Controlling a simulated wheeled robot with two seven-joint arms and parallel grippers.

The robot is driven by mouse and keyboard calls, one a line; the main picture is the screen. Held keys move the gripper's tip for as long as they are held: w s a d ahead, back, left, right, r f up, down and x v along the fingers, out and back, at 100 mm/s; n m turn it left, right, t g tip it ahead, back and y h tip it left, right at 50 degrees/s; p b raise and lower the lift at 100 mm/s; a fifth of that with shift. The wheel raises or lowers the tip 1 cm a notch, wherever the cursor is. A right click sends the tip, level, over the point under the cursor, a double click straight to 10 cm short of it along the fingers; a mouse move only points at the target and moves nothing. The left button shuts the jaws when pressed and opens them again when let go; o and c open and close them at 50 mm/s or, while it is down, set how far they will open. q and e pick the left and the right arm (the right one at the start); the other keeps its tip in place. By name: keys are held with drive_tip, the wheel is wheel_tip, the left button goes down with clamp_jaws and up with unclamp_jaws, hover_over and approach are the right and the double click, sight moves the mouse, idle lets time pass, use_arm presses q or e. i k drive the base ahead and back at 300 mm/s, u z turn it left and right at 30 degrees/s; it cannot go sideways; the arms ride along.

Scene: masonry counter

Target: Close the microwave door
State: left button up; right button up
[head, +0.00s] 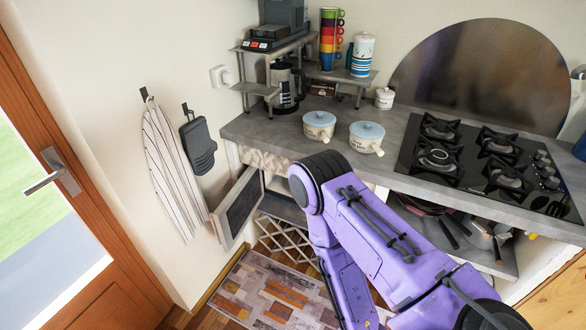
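The microwave door (239,207) stands open below the left end of the counter. It is a dark panel in a pale frame, swung out towards the left wall. The microwave's opening (283,208) shows in part to the right of the door, and my arm hides the rest of the microwave. My purple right arm comes in from the lower right, bends at a dark joint in front of the counter and runs down out of the picture. Its gripper is outside the view. My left arm and gripper do not show.
The grey counter (265,132) carries two lidded pots (319,126), a shelf rack and a gas hob (478,160). A striped towel (172,172) and a dark mitt (198,146) hang on the left wall near the door. A patterned rug (268,292) covers the floor below.

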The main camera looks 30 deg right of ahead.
sight(230, 219)
drive_tip(key=z, duration=0.1)
drive_tip(key=i, duration=0.75)
drive_tip(key=z, duration=0.95)
drive_tip(key=i, duration=0.4)
drive_tip(key=z, duration=0.45)
